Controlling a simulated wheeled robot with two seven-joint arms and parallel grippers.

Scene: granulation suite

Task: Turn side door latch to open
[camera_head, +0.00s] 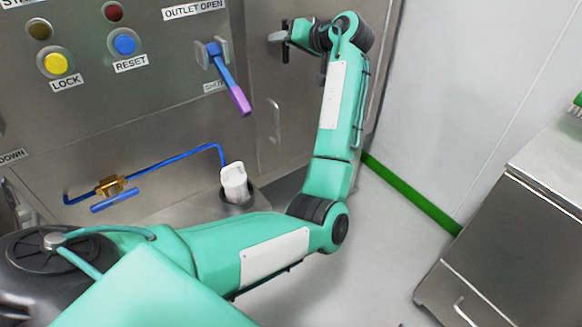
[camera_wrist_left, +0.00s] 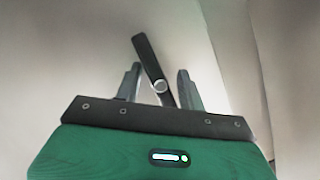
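The side door latch (camera_wrist_left: 148,57) is a dark bar with a round silver pivot, and in the left wrist view it tilts with its top to the left. In the head view a small dark part of the latch (camera_head: 285,54) shows on the steel panel. My left gripper (camera_head: 283,36) is at the latch at the top middle. In the left wrist view the fingers of my left gripper (camera_wrist_left: 159,70) are apart, one on each side of the bar. I cannot tell whether either finger touches it. My right gripper is out of view.
A blue and purple lever (camera_head: 228,80) projects from the panel left of my forearm. Blue piping (camera_head: 170,161) and a white container (camera_head: 234,182) are below it. A steel cabinet (camera_head: 505,245) stands at the right. Floor shows between my arm and the cabinet.

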